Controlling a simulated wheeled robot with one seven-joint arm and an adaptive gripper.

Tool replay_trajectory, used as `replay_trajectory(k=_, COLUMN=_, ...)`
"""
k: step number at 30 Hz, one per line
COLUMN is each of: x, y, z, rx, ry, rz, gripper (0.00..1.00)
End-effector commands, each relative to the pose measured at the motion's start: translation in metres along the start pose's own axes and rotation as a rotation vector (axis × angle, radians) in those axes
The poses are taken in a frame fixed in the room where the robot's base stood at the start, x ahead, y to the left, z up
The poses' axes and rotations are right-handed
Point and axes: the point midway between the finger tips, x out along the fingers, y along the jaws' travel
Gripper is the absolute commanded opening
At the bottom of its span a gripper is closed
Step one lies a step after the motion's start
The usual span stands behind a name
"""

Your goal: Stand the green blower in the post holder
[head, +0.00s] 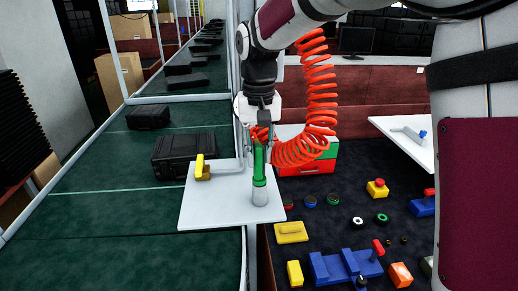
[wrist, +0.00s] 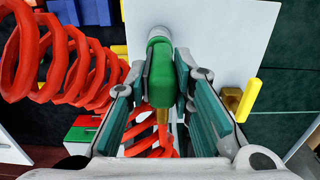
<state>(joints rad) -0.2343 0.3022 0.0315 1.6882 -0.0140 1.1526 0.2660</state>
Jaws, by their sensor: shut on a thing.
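The green blower (head: 259,164) is upright in the head view, over the grey post holder (head: 260,193) on a white board (head: 222,212). Its lower end meets the mouth of the holder; I cannot tell how deep it sits. In the wrist view the blower (wrist: 161,85) lies between my fingers and lines up with the round grey holder (wrist: 158,34). My gripper (head: 260,143) is shut on the blower's upper body. An orange coiled hose (head: 313,90) hangs beside my gripper at the right.
A yellow-handled piece (head: 201,168) stands on the board left of the holder. Black cases (head: 184,152) lie on the green conveyor (head: 110,215). Yellow blocks (head: 291,232), a blue fixture (head: 345,264) and small buttons lie on the dark surface at right.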

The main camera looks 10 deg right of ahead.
Motion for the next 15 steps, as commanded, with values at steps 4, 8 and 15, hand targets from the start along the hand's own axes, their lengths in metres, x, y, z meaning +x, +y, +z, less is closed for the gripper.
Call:
replay_trajectory(k=4, x=0.0032, y=0.0, z=0.0001, rx=0.0, ry=0.0, rz=0.0, gripper=0.0)
replay_trajectory(k=8, x=0.0036, y=0.0, z=0.0, rx=0.0, ry=0.0, rz=0.0, gripper=0.4)
replay_trajectory(k=15, x=0.0037, y=0.0, z=0.0, rx=0.0, ry=0.0, rz=0.0, gripper=0.45)
